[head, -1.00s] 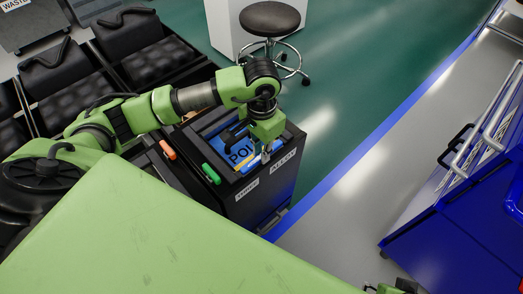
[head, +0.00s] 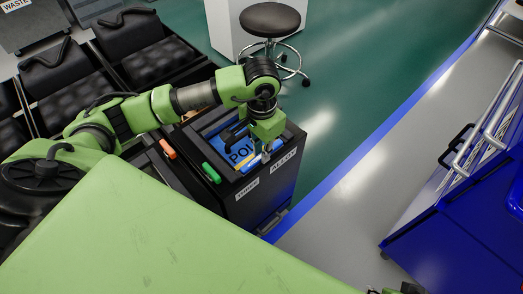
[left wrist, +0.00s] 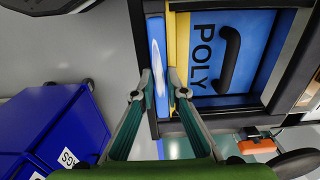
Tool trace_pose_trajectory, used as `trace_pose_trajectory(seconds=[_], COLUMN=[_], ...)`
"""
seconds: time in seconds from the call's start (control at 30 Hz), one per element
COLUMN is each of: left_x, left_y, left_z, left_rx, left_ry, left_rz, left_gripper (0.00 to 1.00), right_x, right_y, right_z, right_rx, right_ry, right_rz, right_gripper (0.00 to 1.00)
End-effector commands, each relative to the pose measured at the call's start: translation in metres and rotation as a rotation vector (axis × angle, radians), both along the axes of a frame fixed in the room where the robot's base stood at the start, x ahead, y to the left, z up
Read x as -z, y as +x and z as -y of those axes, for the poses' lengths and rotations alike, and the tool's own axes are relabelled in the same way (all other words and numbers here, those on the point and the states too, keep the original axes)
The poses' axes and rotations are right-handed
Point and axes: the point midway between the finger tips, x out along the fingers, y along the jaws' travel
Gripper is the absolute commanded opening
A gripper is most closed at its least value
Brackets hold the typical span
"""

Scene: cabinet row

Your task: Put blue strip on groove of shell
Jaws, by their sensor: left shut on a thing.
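The blue strip (left wrist: 157,65) is a narrow bar with a white glare, between the two fingers of my left gripper (left wrist: 162,92) in the left wrist view. The gripper is shut on it. In the head view, my left gripper (head: 267,157) points down over the near right edge of the black cabinet top, and part of the blue strip (head: 250,165) shows beside it. A yellow strip (left wrist: 181,45) lies right alongside the blue one. No part is marked as the shell, and I cannot tell whether the strip is seated in a groove.
A blue POLY panel (left wrist: 225,50) with a black handle (left wrist: 230,60) fills the cabinet top. Green (head: 211,173) and orange (head: 167,149) handles are left of it. A stool (head: 270,20) stands behind; a blue cart (head: 450,235) is at right. The floor between is clear.

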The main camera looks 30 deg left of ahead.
Motion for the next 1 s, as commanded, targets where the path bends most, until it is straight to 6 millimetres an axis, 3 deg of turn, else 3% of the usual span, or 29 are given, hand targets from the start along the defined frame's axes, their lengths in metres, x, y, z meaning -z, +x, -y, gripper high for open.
trace_pose_trajectory(seconds=[0.03,0.77,0.8,0.87,1.0], left_x=[0.009,0.014,0.014,0.014,0.014], left_y=[-0.005,-0.004,-0.004,-0.004,-0.004], left_z=[0.001,0.001,0.001,0.001,0.001], left_rx=[0.001,-0.001,-0.001,-0.001,0.000], left_ry=[0.002,0.000,0.000,0.000,0.000], left_rz=[-0.015,-0.015,-0.015,-0.015,-0.015], left_gripper=[0.02,0.02,0.16,0.31,0.33], right_x=[0.000,-0.010,-0.010,-0.010,-0.009], right_y=[0.001,0.000,0.000,0.000,-0.001], right_z=[0.000,-0.001,-0.001,0.000,0.000], right_rx=[0.001,0.004,0.004,0.004,0.004], right_ry=[0.001,0.006,0.006,0.004,0.005], right_rz=[0.004,0.018,0.018,0.018,0.016], right_gripper=[0.40,0.40,0.40,0.40,0.40])
